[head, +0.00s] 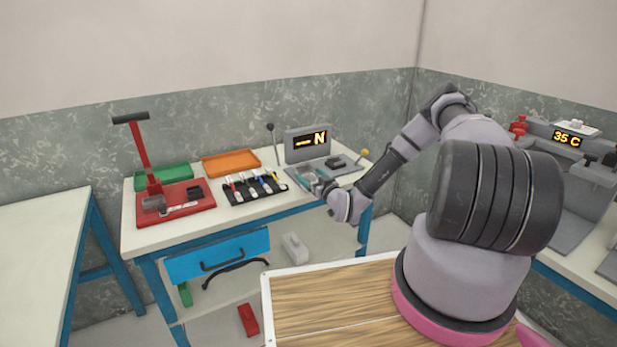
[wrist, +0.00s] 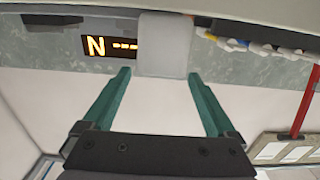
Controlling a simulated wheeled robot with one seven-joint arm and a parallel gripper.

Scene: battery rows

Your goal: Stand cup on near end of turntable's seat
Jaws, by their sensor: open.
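No clear cup shows in the head view. In the wrist view a pale, smooth block-like shape (wrist: 164,45) lies between and beyond the fingertips; I cannot tell whether it is the cup. My gripper (head: 313,180) is open, its teal fingers over the front left of a grey station (head: 306,140) with a lit "N" display. I cannot make out which part is the turntable's seat; my gripper hides some of the station.
On the same table (head: 235,227) are a red lever press (head: 175,212), a black tray with several batteries (head: 253,200), a green tray (head: 163,177) and an orange tray (head: 230,161). A lever with a dark knob (head: 271,127) and a yellow-knobbed one (head: 365,153) flank the station.

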